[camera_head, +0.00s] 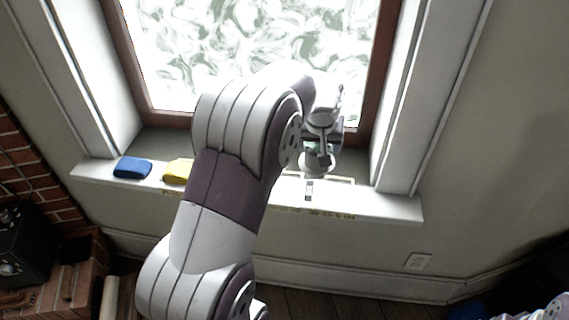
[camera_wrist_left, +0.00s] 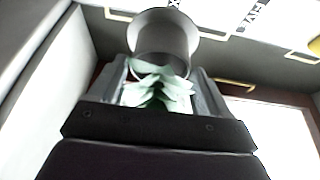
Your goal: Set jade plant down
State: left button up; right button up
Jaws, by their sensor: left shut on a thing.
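The jade plant has green leaves (camera_wrist_left: 158,85) and a grey metallic pot (camera_wrist_left: 165,35) in the left wrist view. My left gripper (camera_wrist_left: 160,92) is shut on it, with the fingers on either side of the leaves and the pot beyond them. In the head view my left arm reaches to the windowsill (camera_head: 395,206), and the left gripper (camera_head: 324,124) is in front of the window. The pot (camera_head: 316,162) shows below it, over or at the sill; I cannot tell whether it touches. My arm hides part of the sill. My right gripper is not in view.
A blue folded cloth or sponge (camera_head: 132,167) and a yellow one (camera_head: 178,171) lie on the sill to the left. Outlined markings with lettering (camera_head: 331,214) show on the sill near the pot. The sill's right end is clear. The window frame (camera_head: 384,75) stands close behind.

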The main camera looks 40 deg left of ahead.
aim_at(316, 164)
pick_arm(q)
jog(key=f+b, duration=0.1)
jog(key=f, duration=0.5)
jog(key=shift+s, duration=0.2)
jog(key=shift+r, duration=0.1)
jog(key=o, duration=1.5)
jog(key=p+v, duration=0.2)
jog(key=v, duration=1)
jog(key=s+d+f+m+g+h, duration=0.1)
jog(key=s+d+f+m, duration=0.2)
jog(key=s+d+f, duration=0.35)
jog(key=s+d+f+m+g+h, duration=0.1)
jog(key=s+d+f+m+g, duration=0.2)
jog(key=s, duration=0.6)
notch_tip(316, 164, up, 16)
jog(key=t+p, duration=0.1)
jog(key=p, duration=1.7)
jog(key=shift+d+r, duration=0.15)
jog(key=shift+d, duration=0.05)
